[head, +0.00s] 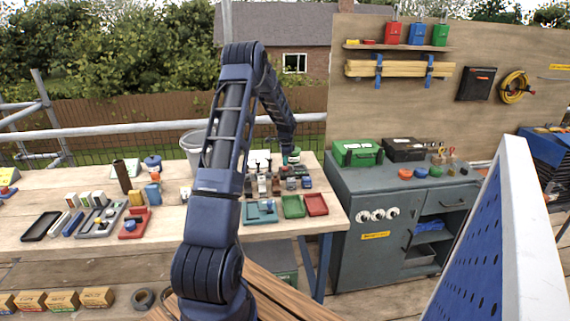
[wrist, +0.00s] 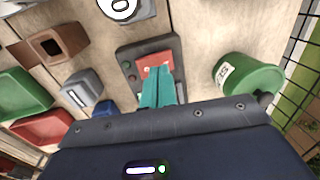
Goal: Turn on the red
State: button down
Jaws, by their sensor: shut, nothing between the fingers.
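A dark grey panel (wrist: 127,62) lies on the workbench in the wrist view. It carries a red plate (wrist: 153,60) and small round buttons or lamps along its left side. My gripper (wrist: 163,78) has teal fingers, closed together and empty. The fingertips are over the lower part of the red plate and hide some of it. I cannot tell whether they touch it, or whether anything on it is lit. In the head view my arm reaches over the bench, and the gripper end is small and mostly hidden there.
Close to the panel are a green tub (wrist: 248,76) on the right, a brown hollow block (wrist: 52,48), a grey block (wrist: 80,90) and a white round dial (wrist: 120,7). Green (head: 293,206) and red (head: 316,204) trays sit at the bench's front right. A grey cabinet (head: 345,250) stands right.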

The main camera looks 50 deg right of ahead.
notch_tip(320, 180, up, 13)
jog(key=w+d, duration=0.1)
jog(key=shift+w+d, duration=0.25)
jog(key=shift+w, duration=0.05)
jog(key=shift+f, duration=0.1)
dwell(0.4)
